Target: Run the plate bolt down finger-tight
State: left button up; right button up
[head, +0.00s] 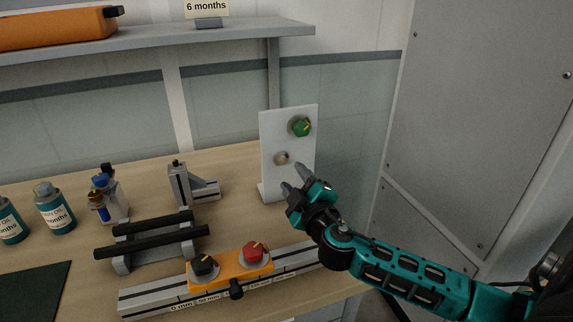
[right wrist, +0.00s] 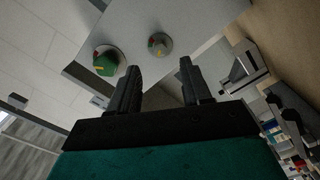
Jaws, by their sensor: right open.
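An upright white plate (head: 271,125) stands on the bench. High on its face is a green knob (head: 301,127) with a yellow mark. Lower down is a small pale round bolt head or knob (head: 281,158). In the right wrist view the green knob (right wrist: 107,61) is at the left and the small grey one (right wrist: 159,44) with coloured marks is ahead, between the finger lines. Which is the plate bolt is not labelled. My right gripper (head: 294,177) is open and empty, its fingertips just below and in front of the small one, apart from it. My left gripper is out of view.
An orange carriage (head: 228,271) with black and red knobs sits on a metal rail (head: 150,297) in front. A stand with black bars (head: 150,238), a grey bracket (head: 180,185) and bottles (head: 54,207) are left. A grey panel wall (head: 490,120) rises at right.

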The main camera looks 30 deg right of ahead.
aim_at(284, 162)
jog(key=shift+x, duration=3.05)
jog(key=shift+c, duration=0.4)
grip_shut()
